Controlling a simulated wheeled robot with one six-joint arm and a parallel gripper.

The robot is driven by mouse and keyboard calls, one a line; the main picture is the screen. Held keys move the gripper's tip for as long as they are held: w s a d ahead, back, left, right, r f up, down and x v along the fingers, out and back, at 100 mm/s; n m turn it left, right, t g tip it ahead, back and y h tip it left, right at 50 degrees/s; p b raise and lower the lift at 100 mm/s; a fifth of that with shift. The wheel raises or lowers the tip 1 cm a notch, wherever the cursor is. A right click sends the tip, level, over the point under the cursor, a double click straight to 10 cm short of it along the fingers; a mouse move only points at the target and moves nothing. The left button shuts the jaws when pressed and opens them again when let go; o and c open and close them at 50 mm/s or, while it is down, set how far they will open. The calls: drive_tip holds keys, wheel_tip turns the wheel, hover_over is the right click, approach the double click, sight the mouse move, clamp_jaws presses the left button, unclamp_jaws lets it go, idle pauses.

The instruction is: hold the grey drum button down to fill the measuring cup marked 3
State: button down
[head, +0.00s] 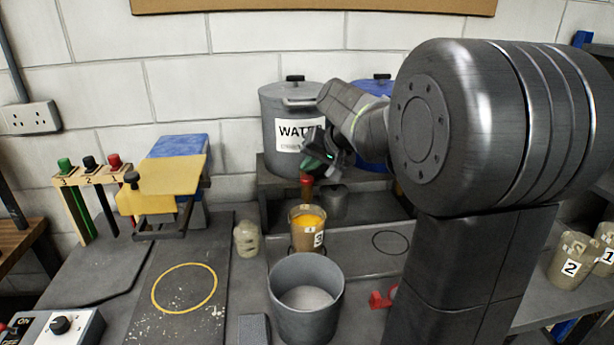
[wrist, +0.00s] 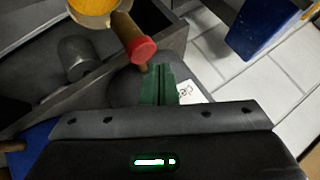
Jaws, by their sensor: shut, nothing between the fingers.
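The grey drum (head: 268,125), labelled WATER in part, stands on a dark raised shelf. A brown piece with a red end (head: 306,181) shows low at its front; the wrist view shows this red end (wrist: 144,49) too. My gripper (head: 312,170) is shut and empty, its green fingertips (wrist: 156,70) close by the red end. I cannot tell whether they touch. The measuring cup (head: 296,240) stands below, holding orange-yellow liquid, with a white label whose digit looks like 3. The cup's edge also shows in the wrist view (wrist: 93,6).
A blue drum (head: 374,87) stands right of the grey one, partly behind my arm. A grey bucket (head: 305,318) with pale contents stands in front of the cup. A small grey cylinder (head: 334,203) sits behind the cup. Cups marked 2 (head: 566,262) and 1 (head: 606,240) stand far right.

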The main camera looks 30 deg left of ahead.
sight(310, 180)
drive_tip(key=shift+r+p, duration=1.9)
drive_tip(key=shift+r, duration=0.65)
